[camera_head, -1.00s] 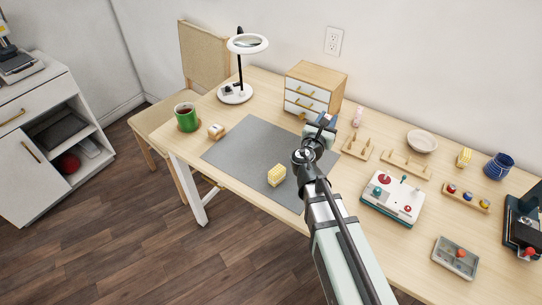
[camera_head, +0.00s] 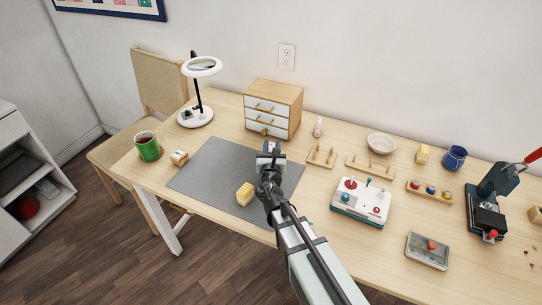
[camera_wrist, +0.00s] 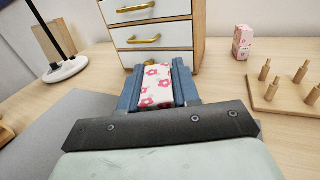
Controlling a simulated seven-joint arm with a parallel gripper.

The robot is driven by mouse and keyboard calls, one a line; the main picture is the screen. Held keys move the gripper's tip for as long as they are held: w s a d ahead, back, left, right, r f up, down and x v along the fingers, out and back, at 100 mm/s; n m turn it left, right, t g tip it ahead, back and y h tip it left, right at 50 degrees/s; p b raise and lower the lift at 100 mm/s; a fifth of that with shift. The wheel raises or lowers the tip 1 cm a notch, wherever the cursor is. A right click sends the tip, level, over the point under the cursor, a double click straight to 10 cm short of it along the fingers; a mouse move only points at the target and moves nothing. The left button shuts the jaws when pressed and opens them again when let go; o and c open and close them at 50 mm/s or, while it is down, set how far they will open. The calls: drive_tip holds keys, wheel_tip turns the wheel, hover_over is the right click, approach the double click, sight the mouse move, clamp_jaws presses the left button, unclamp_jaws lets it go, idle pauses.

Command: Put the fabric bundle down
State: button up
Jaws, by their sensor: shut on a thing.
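The fabric bundle (camera_wrist: 157,88) is white with pink-red flowers. It sits between the two blue fingers of my gripper (camera_wrist: 158,86) in the wrist view. In the head view my gripper (camera_head: 271,147) appears over the far right part of the grey mat (camera_head: 205,170), in front of the small drawer cabinet (camera_head: 273,108). The gripper is shut on the bundle. The bundle's underside is hidden, and I cannot tell its height above the table.
A yellow checked bundle (camera_head: 245,193) lies on the mat. Wooden peg racks (camera_head: 320,157) and a pink floral item (camera_head: 318,127) are right of the gripper. Much of the mat is bare.

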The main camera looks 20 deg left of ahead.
drive_tip(key=shift+f, duration=1.9)
drive_tip(key=shift+f, duration=0.1)
drive_tip(key=o, duration=1)
drive_tip(key=shift+s, duration=0.1)
drive_tip(key=v, duration=1.1)
drive_tip(key=shift+s+d, duration=0.2)
drive_tip(key=shift+s, duration=0.15)
drive_tip(key=o, duration=0.6)
